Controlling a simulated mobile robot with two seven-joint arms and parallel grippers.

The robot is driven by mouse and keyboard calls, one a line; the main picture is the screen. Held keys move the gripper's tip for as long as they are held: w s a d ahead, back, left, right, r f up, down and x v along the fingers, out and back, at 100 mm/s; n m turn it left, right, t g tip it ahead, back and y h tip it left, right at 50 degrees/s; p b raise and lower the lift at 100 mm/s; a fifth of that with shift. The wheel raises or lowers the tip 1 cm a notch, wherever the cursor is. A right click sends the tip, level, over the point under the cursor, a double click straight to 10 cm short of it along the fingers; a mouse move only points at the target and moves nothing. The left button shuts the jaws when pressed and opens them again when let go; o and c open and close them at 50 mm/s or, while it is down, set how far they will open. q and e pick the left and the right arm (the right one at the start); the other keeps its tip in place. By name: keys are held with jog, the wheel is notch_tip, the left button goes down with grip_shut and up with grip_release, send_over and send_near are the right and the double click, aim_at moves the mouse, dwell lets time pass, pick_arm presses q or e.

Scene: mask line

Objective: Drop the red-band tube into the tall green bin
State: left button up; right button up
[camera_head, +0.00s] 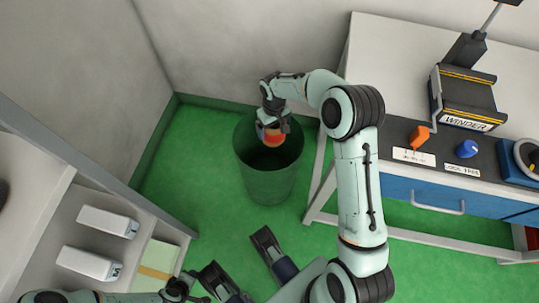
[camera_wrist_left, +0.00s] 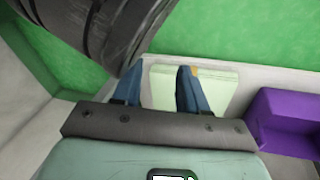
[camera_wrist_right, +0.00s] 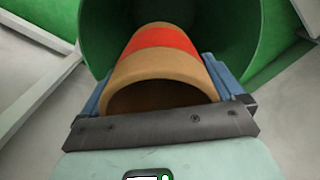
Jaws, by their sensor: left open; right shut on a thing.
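The tan cardboard tube with a red band (camera_head: 273,139) is held by my right gripper (camera_head: 273,121) over the mouth of the tall green bin (camera_head: 267,186). In the right wrist view the tube (camera_wrist_right: 160,67) lies between the blue fingers, with its hollow end towards the camera and the red band further out. The dark green bin wall (camera_wrist_right: 97,32) surrounds its far end. My left gripper (camera_wrist_left: 160,74) is open and empty, above a pale yellow-green stack (camera_wrist_left: 212,88).
A white bench with the winder (camera_head: 467,98), an orange piece (camera_head: 419,136) and a blue knob (camera_head: 467,149) stands at the right. White boxes (camera_head: 92,262) lie on the left shelf. A purple box (camera_wrist_left: 285,120) is right of my left gripper. Green floor surrounds the bin.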

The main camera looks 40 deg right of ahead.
pick_arm(q)
jog(key=s+f+g+b, duration=0.2)
jog(key=s+f+b, duration=0.1)
jog(key=s+f, duration=0.3)
jog(key=shift+s+a+n+g+b, duration=0.3)
jog(key=shift+s+g+b, duration=0.1)
jog(key=shift+s, duration=0.1)
pick_arm(e)
jog(key=shift+w+d+f, duration=0.1)
jog(key=shift+w+f, duration=0.05)
jog(key=shift+f, duration=1.35)
jog(key=shift+w+d+f, duration=0.1)
jog(key=shift+f, duration=1.35)
jog(key=o, duration=0.7)
pick_arm(q)
jog(key=shift+r, duration=0.1)
pick_arm(e)
jog(key=shift+r, duration=0.1)
pick_arm(q)
jog(key=w+d+r+t+p, duration=0.1)
jog(key=w+r+t+p, duration=0.1)
jog(key=w+r, duration=0.3)
jog(key=shift+w+r+t+p, duration=0.4)
jog(key=shift+w+p, duration=0.5)
jog(key=shift+w, duration=0.35)
pick_arm(e)
notch_tip(320, 180, up, 13)
jog(key=shift+r, duration=0.15)
